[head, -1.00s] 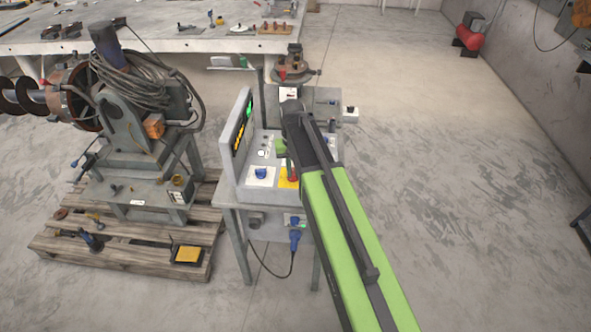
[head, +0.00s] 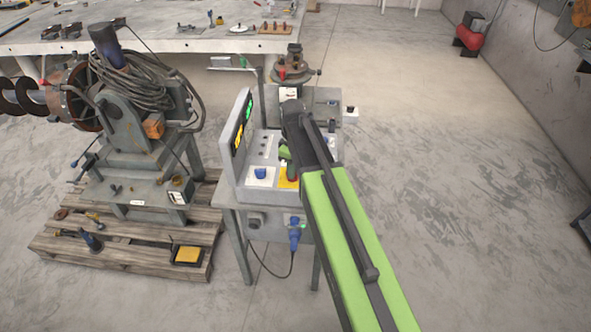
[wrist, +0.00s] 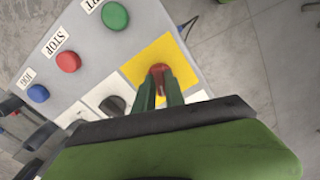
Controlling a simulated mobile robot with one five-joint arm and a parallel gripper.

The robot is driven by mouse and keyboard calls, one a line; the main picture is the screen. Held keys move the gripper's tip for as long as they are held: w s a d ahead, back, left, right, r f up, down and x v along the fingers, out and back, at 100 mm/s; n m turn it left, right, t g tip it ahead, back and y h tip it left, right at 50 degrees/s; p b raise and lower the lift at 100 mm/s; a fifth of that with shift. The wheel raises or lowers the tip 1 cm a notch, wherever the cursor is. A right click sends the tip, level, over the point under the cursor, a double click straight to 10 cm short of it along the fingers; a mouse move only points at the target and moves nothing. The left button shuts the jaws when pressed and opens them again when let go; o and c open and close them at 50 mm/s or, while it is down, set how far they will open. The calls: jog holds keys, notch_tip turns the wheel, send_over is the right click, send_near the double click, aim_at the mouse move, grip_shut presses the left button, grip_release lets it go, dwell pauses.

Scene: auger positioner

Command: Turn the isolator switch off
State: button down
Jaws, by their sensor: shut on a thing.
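The isolator switch has a red handle (wrist: 160,76) on a yellow plate (wrist: 178,62) at the edge of the grey control box. In the wrist view the handle sits between the tips of my two green fingers, which are shut on it. The fingers partly hide the handle. In the head view my gripper (head: 289,163) reaches down over the right part of the control box (head: 232,185), and the yellow plate (head: 288,183) shows just below it. My arm hides part of the box, and the handle's exact angle is hard to tell.
Green (wrist: 115,16), red (wrist: 68,62) and blue (wrist: 38,93) buttons and a black knob (wrist: 112,105) share the panel. A blue plug (head: 295,235) hangs at the box's front. The auger machine (head: 145,125) stands left on a pallet (head: 140,250).

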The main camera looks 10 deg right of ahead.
jog(key=shift+s+a+n, duration=0.1)
jog(key=shift+s+n, duration=0.05)
jog(key=shift+n, duration=2.05)
jog(key=c, duration=1.4)
grip_release()
jog(key=shift+r+p, duration=0.6)
notch_tip(320, 180, up, 16)
jog(key=p, duration=1.6)
jog(key=shift+r, duration=0.15)
